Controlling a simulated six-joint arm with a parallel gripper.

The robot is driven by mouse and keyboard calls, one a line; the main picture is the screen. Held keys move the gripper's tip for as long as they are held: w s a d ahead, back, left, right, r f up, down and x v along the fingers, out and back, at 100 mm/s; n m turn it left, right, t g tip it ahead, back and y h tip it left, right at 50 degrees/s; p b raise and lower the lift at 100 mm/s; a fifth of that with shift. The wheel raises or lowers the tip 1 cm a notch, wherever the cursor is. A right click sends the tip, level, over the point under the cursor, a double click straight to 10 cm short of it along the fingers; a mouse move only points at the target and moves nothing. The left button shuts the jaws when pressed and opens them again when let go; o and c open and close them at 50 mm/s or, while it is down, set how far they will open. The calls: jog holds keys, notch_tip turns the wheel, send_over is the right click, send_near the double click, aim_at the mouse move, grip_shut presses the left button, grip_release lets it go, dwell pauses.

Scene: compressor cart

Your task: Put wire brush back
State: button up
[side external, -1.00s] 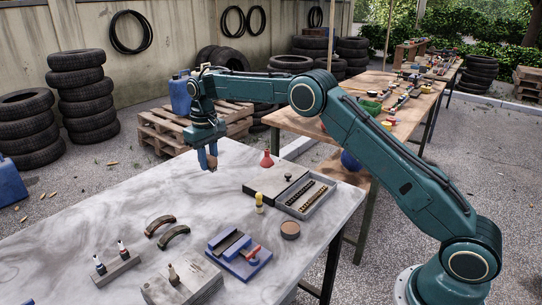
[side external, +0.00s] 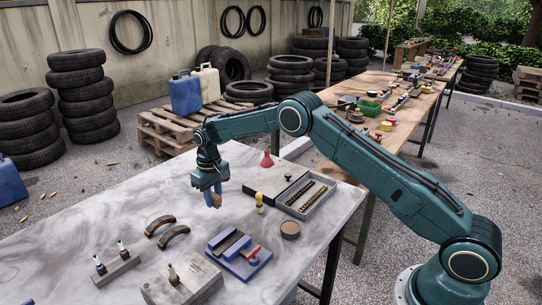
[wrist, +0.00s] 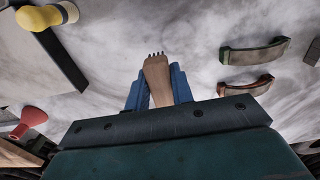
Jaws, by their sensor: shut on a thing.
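The wire brush (wrist: 156,78) has a tan wooden handle and short dark bristles at its far end. My gripper (wrist: 158,92) is shut on it, with one blue finger on each side of the handle; the bristles stick out past the fingertips. In the side view my gripper (side external: 213,196) hangs over the grey marbled table (side external: 90,225), fingers down, with the brush (side external: 217,199) showing as a small tan patch between the fingers. It looks clear of the table; the exact height is hard to tell.
Two curved brake shoes (side external: 168,231) lie in front of my gripper. A yellow-topped bottle (side external: 259,201), an open socket case (side external: 306,196), a red funnel-shaped thing (side external: 266,160) and a round tin (side external: 290,230) are to the right. A blue fixture (side external: 238,252) and a plug block (side external: 117,267) are nearer.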

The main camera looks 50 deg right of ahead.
aim_at(215, 207)
jog(key=shift+f, duration=2.1)
jog(key=shift+f, duration=0.15)
jog(key=o, duration=1)
jog(key=shift+c, duration=0.2)
notch_tip(215, 207, up, 11)
jog(key=shift+r, duration=0.65)
